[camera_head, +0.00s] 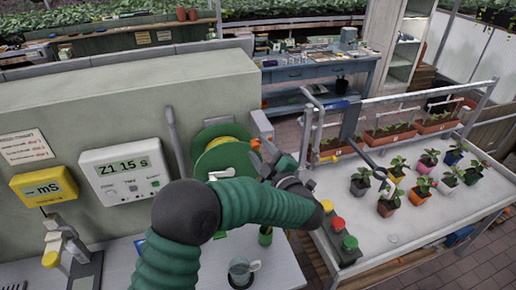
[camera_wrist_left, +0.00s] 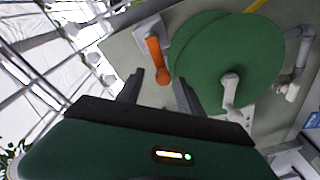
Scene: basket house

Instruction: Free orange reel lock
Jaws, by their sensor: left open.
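The green reel (camera_head: 222,155) is mounted on the grey-green wall, with yellow on its rim. In the left wrist view its green disc (camera_wrist_left: 210,60) fills the upper right, with a pale crank handle (camera_wrist_left: 229,90). The orange reel lock (camera_wrist_left: 157,60) is a lever at the disc's left edge, on a grey bracket (camera_wrist_left: 148,30). In the head view a small orange part of it (camera_head: 255,144) shows. My left gripper (camera_wrist_left: 160,92) is open and empty. Its fingers point toward the lock, which appears between and beyond the tips, apparently apart from them. My right gripper is not in view.
A white bench (camera_head: 420,215) with several potted plants stands at the right, with red, green and yellow buttons (camera_head: 338,224) at its near corner. A timer display (camera_head: 125,168) and a yellow meter (camera_head: 45,187) are on the wall. A mug (camera_head: 240,272) stands on the counter below.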

